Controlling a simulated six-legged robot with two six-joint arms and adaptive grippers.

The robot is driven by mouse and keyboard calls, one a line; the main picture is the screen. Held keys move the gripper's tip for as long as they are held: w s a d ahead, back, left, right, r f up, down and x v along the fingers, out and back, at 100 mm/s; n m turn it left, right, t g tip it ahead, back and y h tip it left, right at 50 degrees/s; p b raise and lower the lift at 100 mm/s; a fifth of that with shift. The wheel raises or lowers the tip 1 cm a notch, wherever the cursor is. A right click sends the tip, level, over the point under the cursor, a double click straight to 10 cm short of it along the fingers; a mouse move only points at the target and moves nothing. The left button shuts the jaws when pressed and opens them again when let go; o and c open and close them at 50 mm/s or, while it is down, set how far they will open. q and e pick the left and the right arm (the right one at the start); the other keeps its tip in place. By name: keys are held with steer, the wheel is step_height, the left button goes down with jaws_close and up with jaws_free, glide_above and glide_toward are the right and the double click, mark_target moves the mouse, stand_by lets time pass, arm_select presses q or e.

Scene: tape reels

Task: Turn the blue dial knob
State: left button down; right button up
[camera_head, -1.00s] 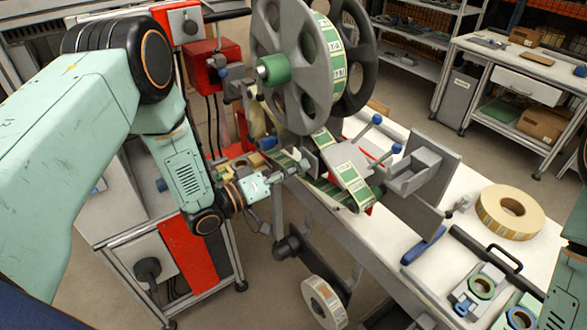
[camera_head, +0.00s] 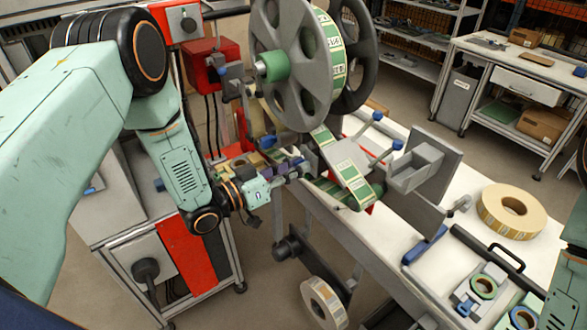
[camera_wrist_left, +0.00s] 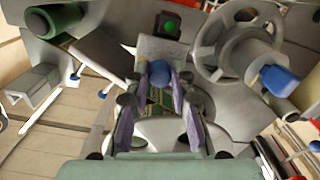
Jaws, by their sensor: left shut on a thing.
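The blue dial knob (camera_wrist_left: 159,71) is a small round blue piece in the left wrist view, in front of a grey block with a green square. My left gripper (camera_wrist_left: 159,84) has its two purple-padded fingers on either side of the knob and is shut on it. In the head view my left gripper (camera_head: 298,168) is at the labelling machine, just below the big reel. The knob cannot be made out clearly there, behind the fingers. My right gripper is out of view; only part of my right arm shows at the right edge.
A large grey reel (camera_head: 290,97) with green label tape stands above my left gripper. Blue-tipped levers (camera_head: 377,116) stick out close by on the right. A cream tape roll (camera_head: 511,210) lies on the white table (camera_head: 405,290). A red box (camera_head: 211,64) stands behind my left arm.

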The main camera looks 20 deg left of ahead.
arm_select(q)
steer(key=m, duration=0.5)
steer(key=shift+m+b, duration=0.3)
steer(key=shift+b, duration=0.1)
stand_by(0.4)
steer(key=c, duration=1.1)
jaws_free()
steer(key=shift+s, duration=0.1)
steer(key=shift+c, duration=0.2)
steer(key=v, duration=1.2)
